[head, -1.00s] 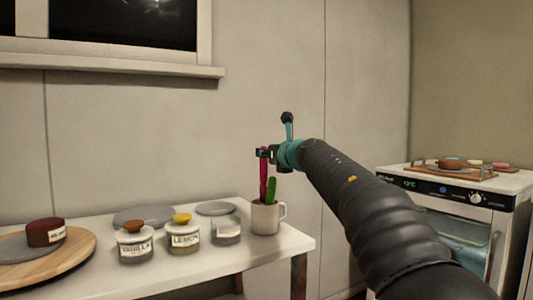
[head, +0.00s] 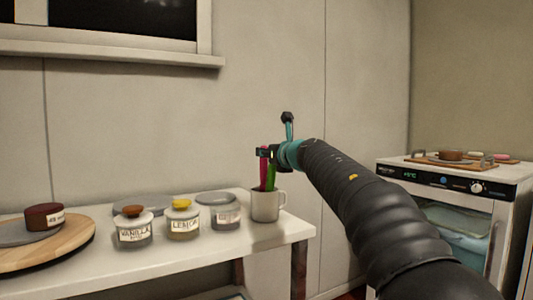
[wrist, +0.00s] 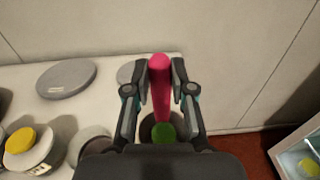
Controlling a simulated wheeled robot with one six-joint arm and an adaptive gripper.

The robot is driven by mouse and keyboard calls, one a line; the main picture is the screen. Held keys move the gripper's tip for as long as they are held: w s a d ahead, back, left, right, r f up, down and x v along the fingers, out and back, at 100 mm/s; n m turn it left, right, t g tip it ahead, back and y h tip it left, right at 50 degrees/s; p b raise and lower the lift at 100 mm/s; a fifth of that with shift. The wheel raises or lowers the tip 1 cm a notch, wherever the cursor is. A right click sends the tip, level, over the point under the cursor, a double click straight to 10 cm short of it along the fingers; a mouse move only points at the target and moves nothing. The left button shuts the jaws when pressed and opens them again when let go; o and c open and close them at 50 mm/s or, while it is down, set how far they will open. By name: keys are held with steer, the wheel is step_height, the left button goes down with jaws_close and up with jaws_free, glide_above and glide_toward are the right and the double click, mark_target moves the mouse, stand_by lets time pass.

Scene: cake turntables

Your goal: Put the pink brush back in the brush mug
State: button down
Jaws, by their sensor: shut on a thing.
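The pink brush (head: 263,168) stands upright between the fingers of my gripper (head: 265,153), which is shut on its upper part. Its lower end passes behind the rim of the brush mug (head: 266,208), a grey-white mug with its handle to the right, near the table's right end. A green brush (head: 271,175) stands in the mug, beside the pink one. In the wrist view the pink brush (wrist: 160,85) runs down between my fingers to the mug's dark opening, next to the green brush (wrist: 163,132). Whether its lower end touches the mug's bottom is hidden.
On the white table (head: 185,251), left of the mug, stand the vanilla jar (head: 133,228), the lemon jar (head: 183,220) and another jar (head: 226,215). A wooden turntable (head: 60,252) with a dark cake is at far left. An oven (head: 450,190) stands right.

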steer(key=shift+f, duration=0.1)
steer(key=shift+f+b, duration=1.1)
steer(key=shift+f, duration=0.05)
steer(key=c, duration=0.9)
jaws_free()
step_height(320, 180, up, 10)
steer(key=p, duration=0.9)
steer(key=shift+p, duration=0.35)
